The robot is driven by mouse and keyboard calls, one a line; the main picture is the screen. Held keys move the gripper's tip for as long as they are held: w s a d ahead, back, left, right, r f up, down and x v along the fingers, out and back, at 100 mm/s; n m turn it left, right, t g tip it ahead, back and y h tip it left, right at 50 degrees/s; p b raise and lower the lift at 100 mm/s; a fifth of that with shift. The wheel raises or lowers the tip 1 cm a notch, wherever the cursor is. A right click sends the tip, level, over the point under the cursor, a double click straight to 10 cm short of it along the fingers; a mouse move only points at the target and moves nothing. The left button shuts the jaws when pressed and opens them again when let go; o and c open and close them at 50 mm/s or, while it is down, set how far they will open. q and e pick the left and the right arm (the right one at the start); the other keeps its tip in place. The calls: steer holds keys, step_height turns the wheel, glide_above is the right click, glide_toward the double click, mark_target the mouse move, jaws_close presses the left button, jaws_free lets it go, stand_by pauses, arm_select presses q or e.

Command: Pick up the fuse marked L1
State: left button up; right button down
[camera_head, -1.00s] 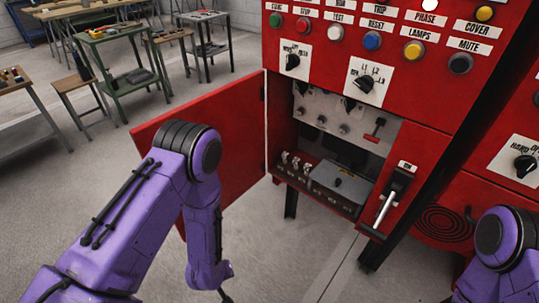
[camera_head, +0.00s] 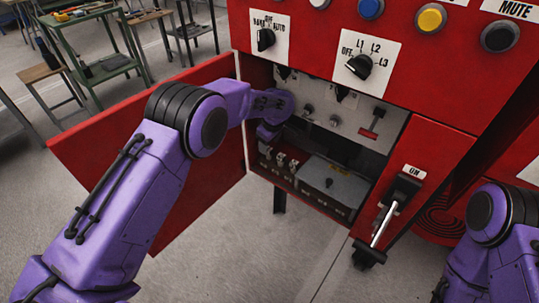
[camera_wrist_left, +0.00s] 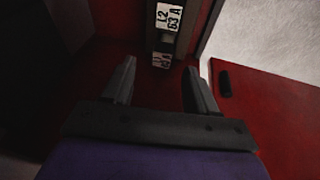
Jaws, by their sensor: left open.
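Several small fuse-like parts (camera_head: 280,162) stand in a row on the floor of the open red cabinet in the head view; their marks are too small to read there. In the left wrist view a white label reading L2 63 A (camera_wrist_left: 167,17) sits at the top, and a dimmer label (camera_wrist_left: 161,60) lies below it. I cannot make out a mark L1 on any fuse. My left gripper (camera_wrist_left: 160,75) is open, with nothing visible between its fingers, and points towards these labels. In the head view it reaches into the cabinet's left side, mostly hidden by my wrist.
The red door (camera_head: 190,170) stands open to the left, close to my left arm. A grey box (camera_head: 335,185) fills the cabinet's right side. A lever handle (camera_head: 385,222) juts out at the right. Selector knobs (camera_head: 360,66) sit above the opening.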

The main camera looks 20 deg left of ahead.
mark_target(269, 149)
arm_select(q)
steer(key=x, duration=0.4)
steer(key=shift+s+d+f, duration=0.15)
steer(key=shift+f, duration=0.25)
steer(key=shift+r, duration=0.1)
jaws_close()
